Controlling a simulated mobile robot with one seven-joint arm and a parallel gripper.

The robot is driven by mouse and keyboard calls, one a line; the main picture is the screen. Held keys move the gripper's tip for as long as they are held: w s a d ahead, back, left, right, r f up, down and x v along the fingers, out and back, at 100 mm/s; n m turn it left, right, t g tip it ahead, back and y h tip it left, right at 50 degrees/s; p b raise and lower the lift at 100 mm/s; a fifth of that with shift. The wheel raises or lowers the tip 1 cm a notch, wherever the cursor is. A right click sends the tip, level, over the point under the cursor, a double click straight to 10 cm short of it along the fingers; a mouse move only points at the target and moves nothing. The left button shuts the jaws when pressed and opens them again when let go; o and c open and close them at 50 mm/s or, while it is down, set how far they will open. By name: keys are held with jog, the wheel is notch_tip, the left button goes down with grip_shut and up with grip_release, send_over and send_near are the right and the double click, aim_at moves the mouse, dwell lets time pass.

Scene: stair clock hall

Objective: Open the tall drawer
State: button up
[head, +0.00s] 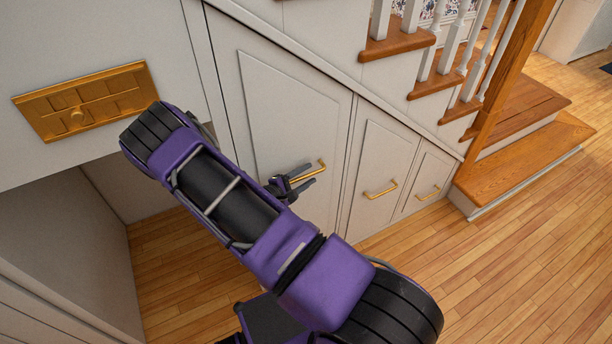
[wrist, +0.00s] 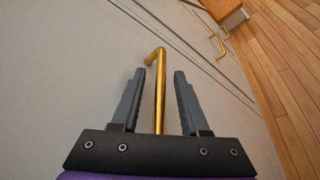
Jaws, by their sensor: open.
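The tall drawer (head: 285,105) is the tallest white panel front under the staircase, and it looks flush with the fronts beside it. Its brass bar handle (head: 322,164) is partly hidden by my gripper (head: 305,176) in the head view. My gripper is open at the handle, with its fingers pointing toward the drawer front. In the wrist view, the brass handle (wrist: 158,58) runs between the two open fingers of my gripper (wrist: 165,72), with a gap visible on each side. The drawer front (wrist: 55,75) fills the left of that view.
Two shorter fronts with brass handles (head: 381,190) (head: 428,193) stand to the right, below wooden stair treads (head: 398,43). A brass plate (head: 85,100) is on the white wall at left, above an open recess (head: 80,250). Wooden floor (head: 500,250) lies clear at right.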

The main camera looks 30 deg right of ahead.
grip_shut()
dwell(1.4)
